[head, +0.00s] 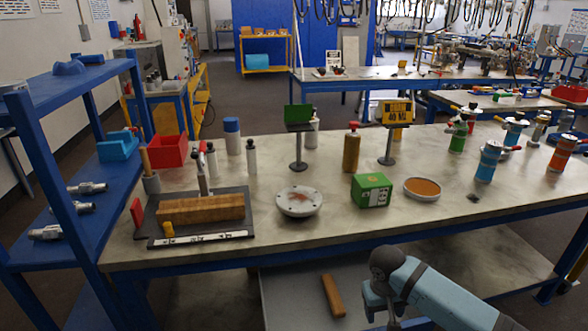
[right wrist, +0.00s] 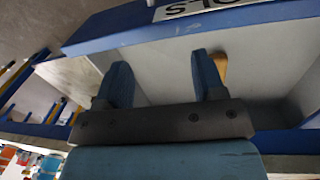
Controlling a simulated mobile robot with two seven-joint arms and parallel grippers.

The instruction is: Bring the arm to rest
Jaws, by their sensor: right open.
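My right arm (head: 435,295) comes in from the bottom right of the head view, in front of the workbench's front edge and lower than its top. My right gripper (head: 376,302) points downward there, and its fingers are partly cut off by the frame. In the right wrist view the gripper (right wrist: 164,80) shows two blue fingers spread apart with nothing between them. A pale surface with a blue edge lies beyond the fingers. My left gripper is not in view.
The workbench (head: 330,224) carries flanged vessels at right, including a blue one (head: 487,162), a round flange (head: 299,202) and a green box (head: 371,190). A wooden-handled object (head: 333,295) lies on a lower surface left of my gripper. A blue shelf (head: 70,85) stands at left.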

